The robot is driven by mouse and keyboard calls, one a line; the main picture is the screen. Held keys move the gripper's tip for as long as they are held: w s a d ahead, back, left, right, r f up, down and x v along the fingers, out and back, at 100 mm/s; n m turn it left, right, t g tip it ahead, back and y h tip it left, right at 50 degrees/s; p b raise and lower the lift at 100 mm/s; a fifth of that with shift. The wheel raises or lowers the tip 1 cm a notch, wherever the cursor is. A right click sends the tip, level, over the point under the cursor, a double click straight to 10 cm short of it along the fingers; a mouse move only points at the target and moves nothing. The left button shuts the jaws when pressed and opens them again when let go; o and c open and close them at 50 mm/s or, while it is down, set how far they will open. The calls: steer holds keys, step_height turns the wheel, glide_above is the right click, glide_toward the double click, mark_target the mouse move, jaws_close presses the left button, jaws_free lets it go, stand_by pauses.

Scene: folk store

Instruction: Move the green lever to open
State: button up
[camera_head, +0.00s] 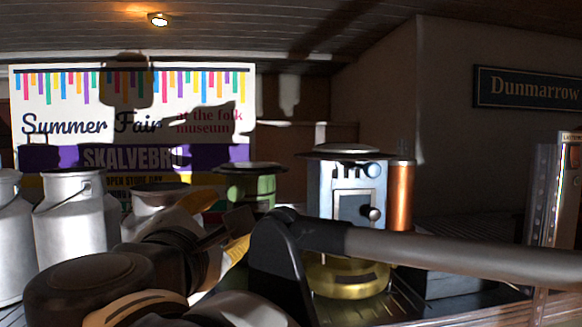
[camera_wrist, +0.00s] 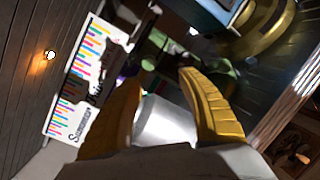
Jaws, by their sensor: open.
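A green canister-like body (camera_head: 262,190) under a dark round lid stands behind my gripper in the camera_head view. A green part (camera_wrist: 190,76) also shows dimly beyond the fingertips in the wrist view. I cannot make out a separate green lever or its position. My gripper (camera_head: 222,224) has yellow fingers and is partly hidden by my own arm in the camera_head view. In the wrist view my gripper (camera_wrist: 162,78) is open, its fingers apart with nothing gripped. The green part appears beyond the tips, with no contact visible.
A blue-grey box-shaped apparatus (camera_head: 325,192) with a round knob (camera_head: 374,214) and brass base (camera_head: 346,275) stands right of the gripper. A copper cylinder (camera_head: 400,195) adjoins it. Metal milk cans (camera_head: 72,218) stand at left, before a Summer Fair banner (camera_head: 60,88).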

mark_target(234, 195)
steer(key=shift+n, duration=0.3)
steer(key=w+p, duration=0.1)
steer(key=w, duration=0.2)
steer(key=w+r+p, duration=0.1)
steer(key=w, duration=0.3)
steer(key=w+a+p, duration=0.1)
steer(key=w, duration=0.2)
steer(key=shift+w+r, duration=0.15)
steer(key=shift+r, duration=0.2)
jaws_close()
